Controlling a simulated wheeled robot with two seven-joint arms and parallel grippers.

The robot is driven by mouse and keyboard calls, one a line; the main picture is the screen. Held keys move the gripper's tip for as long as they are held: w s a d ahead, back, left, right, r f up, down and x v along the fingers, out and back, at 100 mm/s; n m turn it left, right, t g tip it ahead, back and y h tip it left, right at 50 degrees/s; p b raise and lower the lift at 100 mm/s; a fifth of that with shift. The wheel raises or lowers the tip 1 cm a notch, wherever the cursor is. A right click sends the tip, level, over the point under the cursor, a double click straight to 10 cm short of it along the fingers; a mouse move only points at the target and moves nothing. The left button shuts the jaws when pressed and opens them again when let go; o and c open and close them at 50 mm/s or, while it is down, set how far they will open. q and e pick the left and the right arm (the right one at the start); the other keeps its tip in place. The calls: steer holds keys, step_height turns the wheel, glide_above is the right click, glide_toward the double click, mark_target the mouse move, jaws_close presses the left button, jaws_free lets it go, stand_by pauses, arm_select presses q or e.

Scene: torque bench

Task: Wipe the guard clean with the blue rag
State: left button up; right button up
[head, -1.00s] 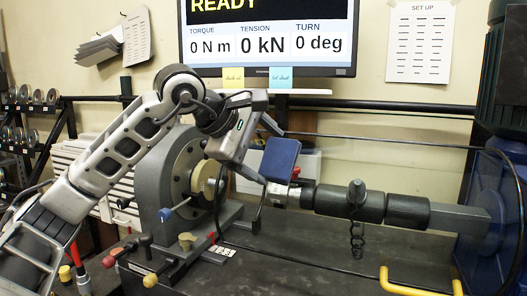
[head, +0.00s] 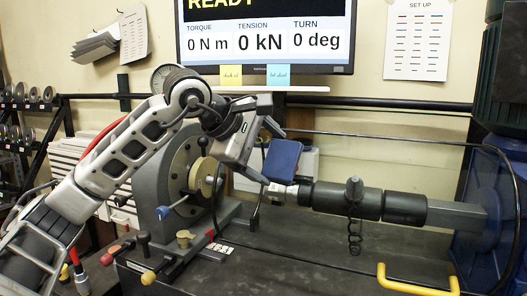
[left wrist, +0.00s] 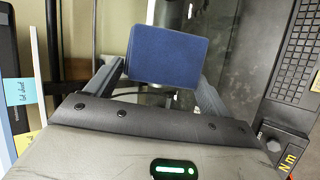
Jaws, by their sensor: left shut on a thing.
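The blue rag (head: 283,161) is a dark blue folded pad, held upright just above the left end of the horizontal dark shaft (head: 340,199). My left gripper (head: 269,155) is shut on it. In the left wrist view the rag (left wrist: 166,55) sits between the two grey fingers of my left gripper (left wrist: 163,77). My right gripper is in no view.
The grey round machine housing (head: 180,165) stands left of the rag. A monitor (head: 265,40) hangs behind. A yellow handle (head: 415,283) stands at the front right. Knobbed levers (head: 148,277) stand at the front left. The dark bench top is bare at front centre.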

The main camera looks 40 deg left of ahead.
mark_target(286, 156)
arm_select(q)
steer(key=shift+w+d+r+p, duration=0.15)
steer(key=shift+d+p, duration=0.1)
steer(key=shift+d, duration=0.4)
steer(key=shift+w+d+r+p, duration=0.1)
steer(key=shift+d+p, duration=0.1)
steer(key=shift+d, duration=0.4)
steer(key=shift+w+d+f, duration=0.1)
steer(key=shift+d+f, duration=0.05)
steer(key=shift+d, duration=0.3)
steer(key=shift+w+f, duration=0.1)
steer(key=shift+a+f, duration=0.1)
steer(key=shift+a, duration=0.4)
steer(key=shift+s+a+b, duration=0.25)
steer(key=shift+a+b, duration=0.05)
steer(key=shift+a, duration=0.5)
steer(key=shift+s+a+b, duration=0.2)
steer(key=shift+a+b, duration=0.05)
steer(key=shift+a, duration=0.5)
steer(key=shift+s+r, duration=0.35)
steer(key=shift+r, duration=0.1)
steer(key=shift+s+d+r+p, duration=0.3)
steer(key=shift+s+r+p, duration=0.1)
steer(key=shift+s+r, duration=0.45)
steer(key=shift+s+d+r+p, duration=0.25)
steer(key=shift+s+r+p, duration=0.15)
steer(key=shift+s+r, duration=0.4)
